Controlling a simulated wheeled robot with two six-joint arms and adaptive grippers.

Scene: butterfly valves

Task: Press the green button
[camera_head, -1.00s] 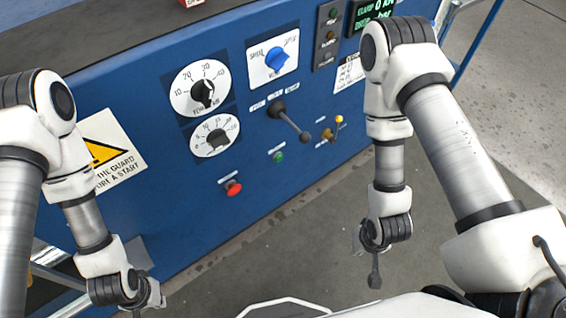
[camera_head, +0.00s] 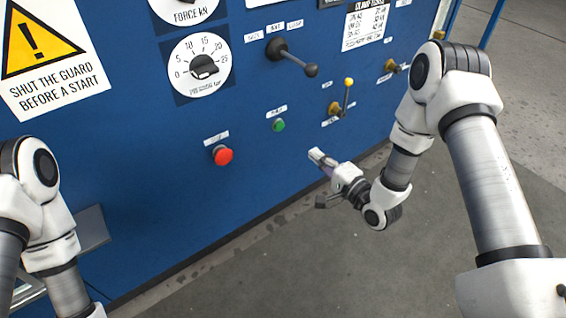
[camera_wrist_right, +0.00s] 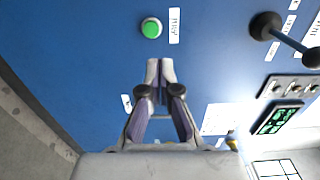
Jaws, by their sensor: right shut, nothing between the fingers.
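The green button (camera_head: 279,125) is small and round, on the blue panel under a white label, to the right of a red button. In the right wrist view the green button (camera_wrist_right: 151,28) has a pale rim and shows just beyond the fingertips. My right gripper (camera_head: 316,155) is shut and empty, below and to the right of the green button, apart from it. Its closed fingertips show in the wrist view (camera_wrist_right: 160,66), pointing toward the panel. My left arm is at the left edge of the head view; its gripper is out of view.
The red button (camera_head: 223,155) sits left of the green one. A black lever (camera_head: 292,58) and a yellow-tipped lever (camera_head: 343,98) stick out above and to the right. A pressure dial (camera_head: 202,66) is at the upper left. Open floor lies below the panel.

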